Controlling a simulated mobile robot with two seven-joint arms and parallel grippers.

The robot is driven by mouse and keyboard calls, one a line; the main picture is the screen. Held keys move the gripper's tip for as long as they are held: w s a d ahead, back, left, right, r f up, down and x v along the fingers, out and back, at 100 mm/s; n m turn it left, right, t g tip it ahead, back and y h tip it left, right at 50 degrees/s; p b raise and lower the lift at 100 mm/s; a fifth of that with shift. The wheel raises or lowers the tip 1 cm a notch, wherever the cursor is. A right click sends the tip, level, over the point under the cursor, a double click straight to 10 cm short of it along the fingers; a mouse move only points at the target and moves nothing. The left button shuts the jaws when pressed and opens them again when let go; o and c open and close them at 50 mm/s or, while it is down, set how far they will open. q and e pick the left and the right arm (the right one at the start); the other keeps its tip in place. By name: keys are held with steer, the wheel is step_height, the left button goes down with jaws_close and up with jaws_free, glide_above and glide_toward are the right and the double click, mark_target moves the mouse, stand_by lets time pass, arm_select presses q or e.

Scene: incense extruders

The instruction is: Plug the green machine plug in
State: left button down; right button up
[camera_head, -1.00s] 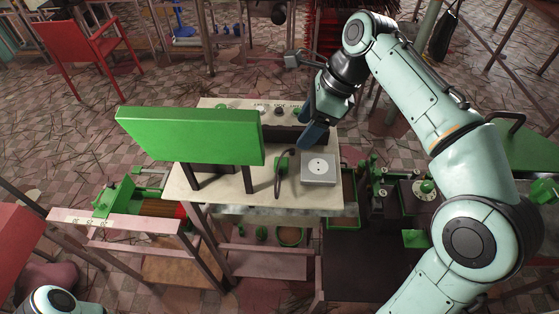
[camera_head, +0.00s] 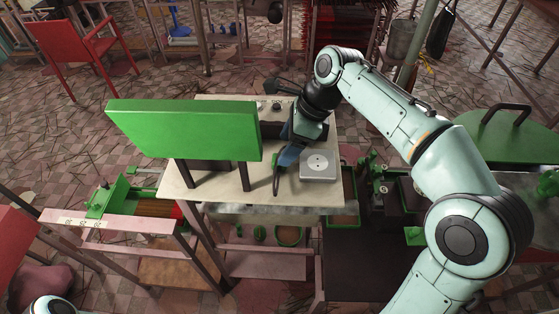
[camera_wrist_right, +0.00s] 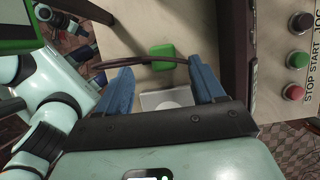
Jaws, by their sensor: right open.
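The grey square socket (camera_head: 318,166) sits just right of the gripper, and shows partly between the fingers in the wrist view (camera_wrist_right: 166,99). My left gripper is out of view.
A large green panel (camera_head: 185,130) on dark legs stands on the left of the pale table (camera_head: 225,190). In the wrist view, a control box with buttons (camera_wrist_right: 297,59) stands to the right. Green-topped machinery (camera_head: 380,185) lies right of the table.

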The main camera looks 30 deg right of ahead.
steer(key=x, duration=0.3)
steer(key=b+x, duration=0.1)
steer(key=x, duration=0.1)
steer(key=shift+d+f, duration=0.2)
steer(key=shift+d, duration=0.15)
steer(key=c, duration=1.1)
